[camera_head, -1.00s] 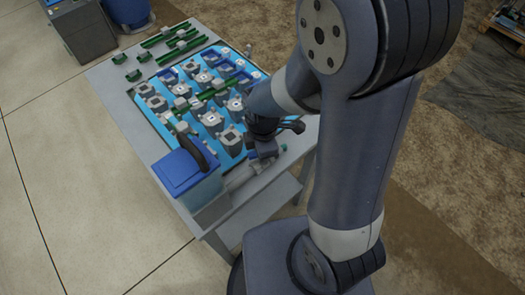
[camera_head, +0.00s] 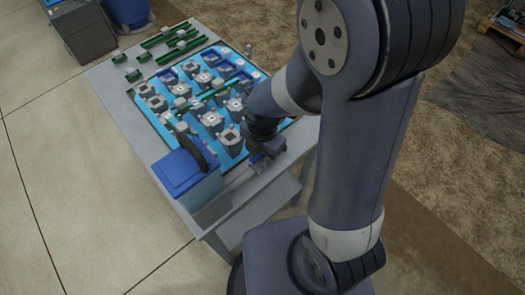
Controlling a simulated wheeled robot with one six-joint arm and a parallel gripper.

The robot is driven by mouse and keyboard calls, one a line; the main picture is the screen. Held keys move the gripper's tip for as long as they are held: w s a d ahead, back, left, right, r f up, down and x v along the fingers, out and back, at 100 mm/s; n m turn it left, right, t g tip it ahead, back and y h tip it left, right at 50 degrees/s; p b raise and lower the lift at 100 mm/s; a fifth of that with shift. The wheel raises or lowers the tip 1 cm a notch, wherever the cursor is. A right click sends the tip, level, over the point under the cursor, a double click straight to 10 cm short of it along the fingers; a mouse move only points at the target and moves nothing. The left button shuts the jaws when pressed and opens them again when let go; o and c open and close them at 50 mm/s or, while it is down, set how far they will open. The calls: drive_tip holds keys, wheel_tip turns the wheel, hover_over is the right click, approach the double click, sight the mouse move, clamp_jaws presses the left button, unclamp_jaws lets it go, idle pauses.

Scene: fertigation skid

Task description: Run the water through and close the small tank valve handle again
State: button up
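A small tank with a blue lid (camera_head: 180,172) stands at the front left of the grey table, with a dark curved piece on its lid. My gripper (camera_head: 262,162) is low over the front part of the table, to the right of the tank and beside the blue skid panel (camera_head: 229,162). A small blue spot shows at the gripper's tip, but I cannot tell whether it is the valve handle. The gripper is small and dark here, and its fingers cannot be made out. The valve handle is not clearly visible.
The blue panel carries several grey valve-like units (camera_head: 211,120) and green and blue pipes. Loose green pieces (camera_head: 133,75) lie at the table's far left. A dark cabinet (camera_head: 82,35) and a blue barrel (camera_head: 128,10) stand behind. The floor left of the table is clear.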

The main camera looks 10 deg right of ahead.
drive_tip(key=shift+o, duration=0.6)
drive_tip(key=shift+r, duration=0.1)
wheel_tip(320, 180, up, 10)
drive_tip(key=p, duration=0.8)
drive_tip(key=shift+p, duration=0.3)
idle(1.1)
